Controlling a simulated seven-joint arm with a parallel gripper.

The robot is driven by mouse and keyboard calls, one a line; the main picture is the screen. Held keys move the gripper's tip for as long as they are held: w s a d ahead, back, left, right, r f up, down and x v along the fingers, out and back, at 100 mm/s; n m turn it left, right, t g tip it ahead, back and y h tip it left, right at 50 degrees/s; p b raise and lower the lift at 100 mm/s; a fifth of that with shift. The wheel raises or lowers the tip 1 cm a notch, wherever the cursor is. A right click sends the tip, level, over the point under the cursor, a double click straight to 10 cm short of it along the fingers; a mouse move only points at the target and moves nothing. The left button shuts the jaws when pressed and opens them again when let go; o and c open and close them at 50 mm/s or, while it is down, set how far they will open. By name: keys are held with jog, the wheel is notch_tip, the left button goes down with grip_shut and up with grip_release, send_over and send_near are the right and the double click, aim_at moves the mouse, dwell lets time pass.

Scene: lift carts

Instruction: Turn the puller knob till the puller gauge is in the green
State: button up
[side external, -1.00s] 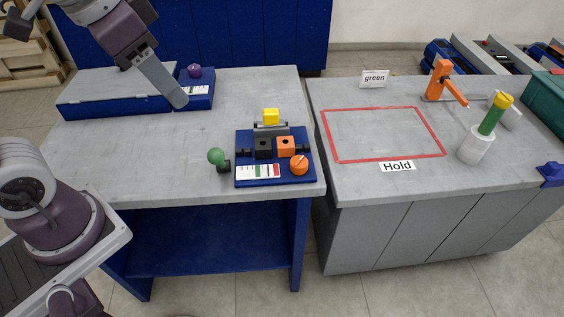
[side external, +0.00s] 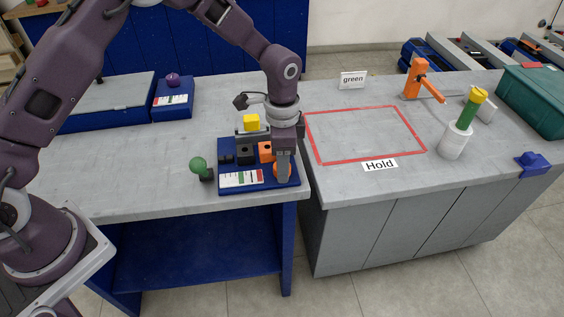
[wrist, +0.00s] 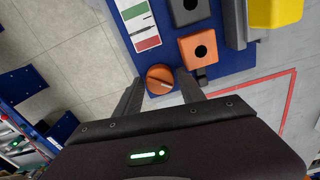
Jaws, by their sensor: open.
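An orange round knob (side external: 279,170) sits at the front right corner of a blue fixture board (side external: 228,190). It also shows in the wrist view (wrist: 160,79). Beside it is a flat gauge (side external: 241,179) with white, green and red bands, seen in the wrist view too (wrist: 139,26); I cannot make out its pointer's reading. My gripper (side external: 282,173) points down over the knob and partly hides it in the side view. In the wrist view my gripper (wrist: 158,77) is open, with one finger on each side of the knob; contact is unclear.
Another fixture with a purple knob (side external: 172,79) stands behind. A red outlined area (side external: 374,160) on the right bench is empty.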

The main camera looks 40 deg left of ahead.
jog(key=shift+f, duration=0.2)
grip_shut()
jog(key=shift+n, duration=0.3)
jog(key=n, duration=0.3)
jog(key=shift+n, duration=2)
jog(key=shift+r, duration=0.1)
grip_release()
